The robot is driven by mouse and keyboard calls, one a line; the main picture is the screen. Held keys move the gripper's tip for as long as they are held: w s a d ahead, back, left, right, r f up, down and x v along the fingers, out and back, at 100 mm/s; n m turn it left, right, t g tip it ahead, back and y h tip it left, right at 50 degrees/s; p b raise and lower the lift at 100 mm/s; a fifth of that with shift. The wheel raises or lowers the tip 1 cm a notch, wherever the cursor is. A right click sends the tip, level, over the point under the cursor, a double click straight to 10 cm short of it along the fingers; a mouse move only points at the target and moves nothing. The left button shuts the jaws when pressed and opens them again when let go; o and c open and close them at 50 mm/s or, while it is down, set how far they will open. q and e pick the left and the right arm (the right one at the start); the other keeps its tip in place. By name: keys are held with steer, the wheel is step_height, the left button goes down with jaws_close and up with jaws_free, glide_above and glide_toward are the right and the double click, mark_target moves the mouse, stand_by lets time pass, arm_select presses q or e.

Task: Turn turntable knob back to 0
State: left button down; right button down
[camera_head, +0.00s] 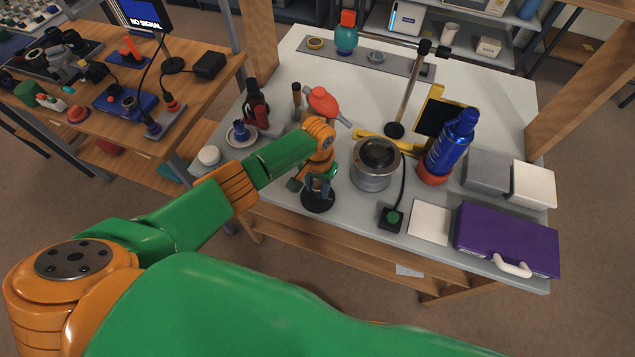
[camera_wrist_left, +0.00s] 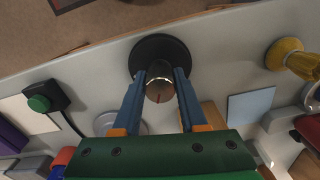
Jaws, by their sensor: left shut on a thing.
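The knob (camera_wrist_left: 160,88) is a dark, short cylinder with a red mark on its face, seen in the left wrist view. It sits over a round black base (camera_wrist_left: 150,48), which also shows in the head view (camera_head: 318,203) near the table's front edge. The red mark points toward the bottom of the wrist picture. My left gripper (camera_wrist_left: 160,74) is shut on the knob, one blue finger on each side. In the head view my left gripper (camera_head: 318,184) points down over the black base and hides the knob. No scale or zero mark is readable.
Right of my gripper stands a silver cylinder (camera_head: 374,170), with a green-button box (camera_head: 391,217) in front. A red-topped item (camera_head: 322,101) stands close behind my wrist.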

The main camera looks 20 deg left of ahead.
mark_target(318, 185)
arm_select(q)
steer(key=shift+n+p, duration=0.65)
steer(key=shift+n, duration=1.55)
steer(key=shift+w, duration=0.1)
steer(key=shift+c, duration=2.2)
jaws_free()
steer(key=shift+r, duration=0.1)
step_height(318, 185, up, 6)
steer(key=p, duration=0.3)
steer(key=shift+r, duration=0.5)
